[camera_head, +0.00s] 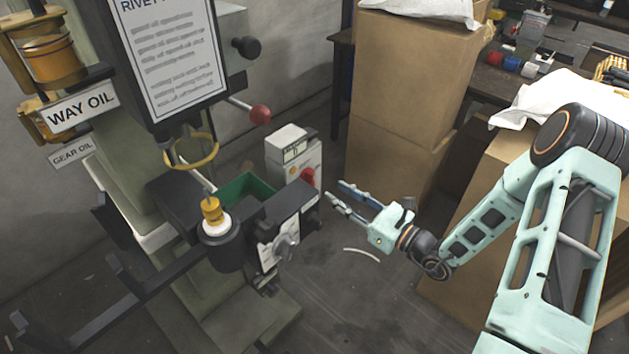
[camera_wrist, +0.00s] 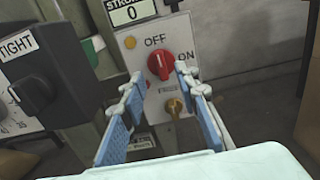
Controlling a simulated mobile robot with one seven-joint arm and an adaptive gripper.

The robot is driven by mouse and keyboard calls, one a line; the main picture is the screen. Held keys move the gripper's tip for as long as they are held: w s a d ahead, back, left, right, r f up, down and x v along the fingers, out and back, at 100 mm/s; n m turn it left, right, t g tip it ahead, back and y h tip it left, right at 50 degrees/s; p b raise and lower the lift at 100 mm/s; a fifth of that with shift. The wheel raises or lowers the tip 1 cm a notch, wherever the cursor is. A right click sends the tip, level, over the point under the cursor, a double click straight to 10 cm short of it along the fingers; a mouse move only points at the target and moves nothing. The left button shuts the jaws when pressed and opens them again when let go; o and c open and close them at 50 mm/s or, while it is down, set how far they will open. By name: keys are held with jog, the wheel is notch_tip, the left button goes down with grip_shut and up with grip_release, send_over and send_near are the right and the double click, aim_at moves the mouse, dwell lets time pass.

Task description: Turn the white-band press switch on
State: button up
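The press switch is a red rotary knob (camera_wrist: 161,66) on a light grey control box (camera_wrist: 150,98), with OFF above it and ON to its right. Its raised grip stands roughly upright, toward OFF. The red knob also shows in the head view (camera_head: 308,177), on the right side of the control box. The press has a white ring (camera_head: 216,227) under a brass-coloured part. My gripper (camera_wrist: 163,84) is open and empty, its blue-padded fingers apart and pointing at the box. In the head view, my gripper (camera_head: 338,193) is to the right of the knob, with a gap.
A yellow-orange knob (camera_wrist: 174,107) sits below the red one, and a yellow lamp (camera_wrist: 130,42) at upper left. A black box with a TIGHT knob (camera_wrist: 40,75) stands left. A red ball lever (camera_head: 260,115) is above; cardboard boxes (camera_head: 405,70) stand behind my gripper.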

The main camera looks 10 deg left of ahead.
aim_at(313, 178)
jog(key=b+x, duration=0.1)
jog(key=x, duration=0.7)
jog(key=shift+w+a, duration=0.1)
jog(key=shift+a, duration=0.15)
grip_shut()
